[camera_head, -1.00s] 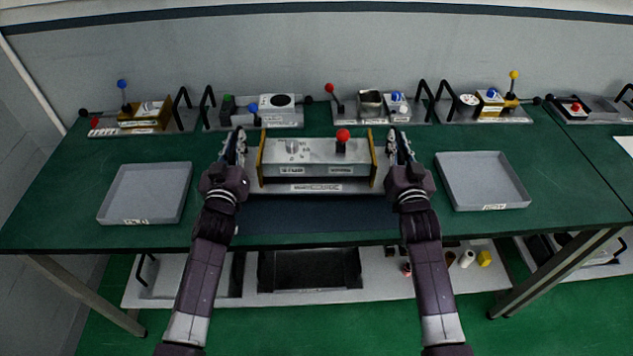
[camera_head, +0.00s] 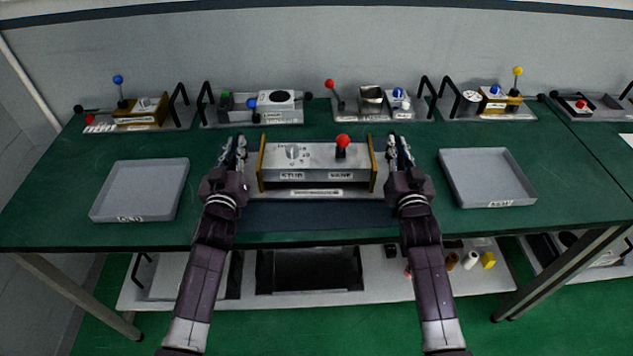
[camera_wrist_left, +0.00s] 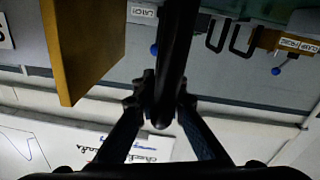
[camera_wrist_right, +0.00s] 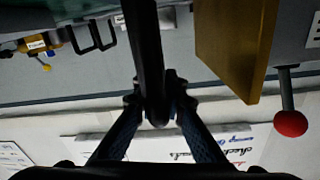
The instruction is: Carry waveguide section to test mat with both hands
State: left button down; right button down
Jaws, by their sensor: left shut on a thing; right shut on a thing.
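The waveguide section (camera_head: 316,156) is a grey box with gold end plates, a round dial, a red ball knob and labels reading STUB and VANE. It is level between my grippers. My left gripper (camera_head: 235,150) is shut on a black handle bar at its left end, and the bar shows in the left wrist view (camera_wrist_left: 172,60). My right gripper (camera_head: 398,150) is shut on the matching bar at the right end, seen in the right wrist view (camera_wrist_right: 146,50). The dark blue test mat (camera_head: 315,217) shows below the section's front edge. Whether they touch is unclear.
Empty grey trays stand at left (camera_head: 140,190) and right (camera_head: 487,178) on the green table (camera_head: 80,220). Several instrument modules, such as one with a black-topped box (camera_head: 276,100), line the back. A shelf with dark bins (camera_head: 310,270) is below.

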pick_arm(q)
jog(key=shift+f+b, duration=0.5)
jog(key=shift+b, duration=0.05)
pick_arm(e)
jog(key=shift+f, duration=0.5)
pick_arm(q)
jog(key=c, duration=2.3)
grip_release()
pick_arm(e)
jog(key=c, duration=2.3)
grip_release()
pick_arm(q)
jog(key=o, duration=0.3)
jog(key=shift+s, duration=0.15)
pick_arm(e)
jog(key=o, duration=0.3)
jog(key=shift+s, duration=0.15)
pick_arm(q)
jog(key=s, duration=1.2)
pick_arm(e)
jog(key=s, duration=1.2)
